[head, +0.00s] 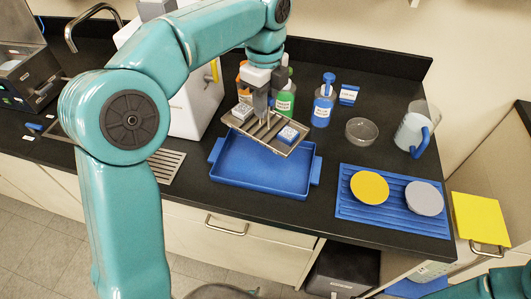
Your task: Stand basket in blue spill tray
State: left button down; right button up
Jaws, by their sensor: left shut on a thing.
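A flat grey metal basket (266,135) hangs tilted above the blue spill tray (250,186), its right end lower. Small white-and-blue boxes sit on it, one near its left end (242,111) and one near its right end (288,135). My left gripper (260,112) comes down from above and is shut on the basket near its middle. The blue tray lies empty on the black bench, with a handle at each side. Whether the basket's low edge touches the tray cannot be told. My right gripper is not in view; only a piece of teal arm shows at the lower right.
Behind the basket stand a green bottle (286,101) and a blue wash bottle (323,106). A glass dish (361,131) and a jug with a blue handle (411,130) stand to the right. A ribbed blue mat (350,208) holds yellow and grey discs. A sink tap (92,14) is at left.

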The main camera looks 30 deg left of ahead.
pick_arm(q)
notch_tip(320, 180, down, 14)
jog(key=shift+f, duration=0.15)
jog(key=shift+w+f, duration=0.1)
jog(key=shift+f, duration=0.15)
jog(key=shift+f+b, duration=0.1)
jog(key=shift+b, duration=0.25)
jog(key=c, duration=1)
grip_release()
